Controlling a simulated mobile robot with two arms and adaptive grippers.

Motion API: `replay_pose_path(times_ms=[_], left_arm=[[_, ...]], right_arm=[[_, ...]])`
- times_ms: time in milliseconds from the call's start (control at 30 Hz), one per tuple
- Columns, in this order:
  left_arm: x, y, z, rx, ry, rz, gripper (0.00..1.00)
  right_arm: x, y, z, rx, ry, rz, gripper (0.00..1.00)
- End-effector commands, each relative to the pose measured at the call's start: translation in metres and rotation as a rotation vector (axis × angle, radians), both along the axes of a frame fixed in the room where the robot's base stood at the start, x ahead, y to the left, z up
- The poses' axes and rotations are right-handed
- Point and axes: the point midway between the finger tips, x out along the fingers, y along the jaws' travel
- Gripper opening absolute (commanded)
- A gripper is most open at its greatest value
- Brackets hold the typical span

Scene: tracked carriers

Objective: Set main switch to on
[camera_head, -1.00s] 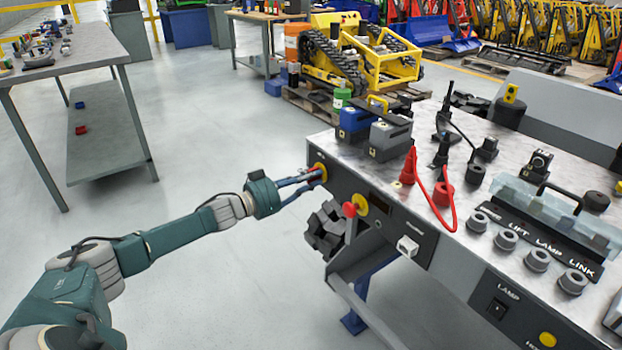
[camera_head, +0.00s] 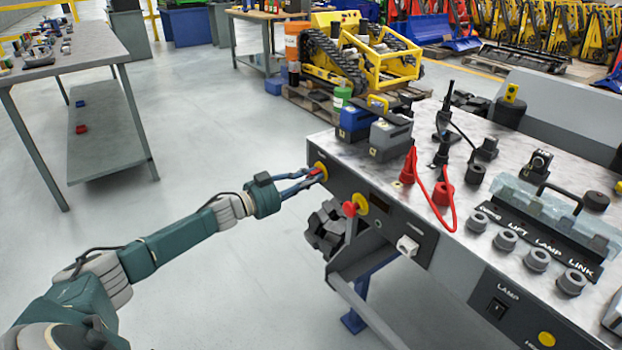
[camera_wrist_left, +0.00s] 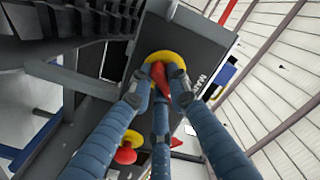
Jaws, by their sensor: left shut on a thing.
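The main switch (camera_head: 321,168) is on the left end of the console's dark front panel, a yellow disc with a red handle. In the left wrist view, its yellow disc (camera_wrist_left: 166,58) and red handle (camera_wrist_left: 160,72) show beside a label that seems to read MAIN. My left gripper (camera_head: 313,177) reaches it from the left. In the left wrist view, its blue fingers (camera_wrist_left: 163,84) are shut around the red handle and cover part of it. The handle's exact angle is hard to tell. My right gripper is not in view.
A second yellow disc with a red knob (camera_head: 350,209) sits close by on the same panel. A white plug-like block (camera_head: 407,245) and the lamp switch (camera_head: 497,308) lie further right. Blue (camera_head: 354,122) and grey (camera_head: 391,137) battery-like packs stand on top. The floor to the left is open.

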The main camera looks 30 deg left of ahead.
Motion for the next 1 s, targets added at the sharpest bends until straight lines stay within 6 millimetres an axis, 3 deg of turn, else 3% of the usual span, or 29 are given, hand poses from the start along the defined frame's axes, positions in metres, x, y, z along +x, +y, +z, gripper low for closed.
replay_pose_path(times_ms=[233, 800, 1000], left_arm=[[0.0, 0.0, -0.002, 0.217, -0.091, -0.001, 0.0], [0.001, 0.003, -0.002, 0.68, -0.283, -0.002, 0.0], [0.001, 0.003, -0.002, 0.783, -0.325, -0.002, 0.0]], right_arm=[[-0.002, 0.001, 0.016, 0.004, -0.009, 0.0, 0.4], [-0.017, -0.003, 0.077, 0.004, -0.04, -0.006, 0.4], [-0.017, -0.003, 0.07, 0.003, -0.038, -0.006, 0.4]])
